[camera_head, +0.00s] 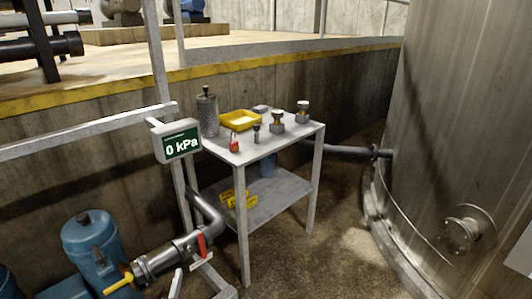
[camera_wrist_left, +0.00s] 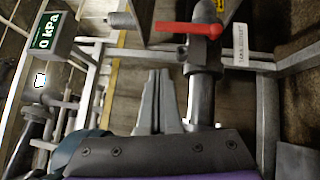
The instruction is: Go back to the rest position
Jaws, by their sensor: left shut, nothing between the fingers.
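My left gripper (camera_head: 176,284) shows only as a small grey piece at the bottom edge of the head view, beside the pipe with the red-handled valve (camera_head: 201,246). In the left wrist view its two grey fingers (camera_wrist_left: 158,75) lie together, shut and empty. The red valve handle (camera_wrist_left: 190,28) is above and to the right of the fingertips there, apart from them. My right gripper is in neither view.
A pressure display (camera_head: 181,146) reads 0 kPa. A blue pump (camera_head: 92,240) stands lower left, a large tank (camera_head: 440,110) right.

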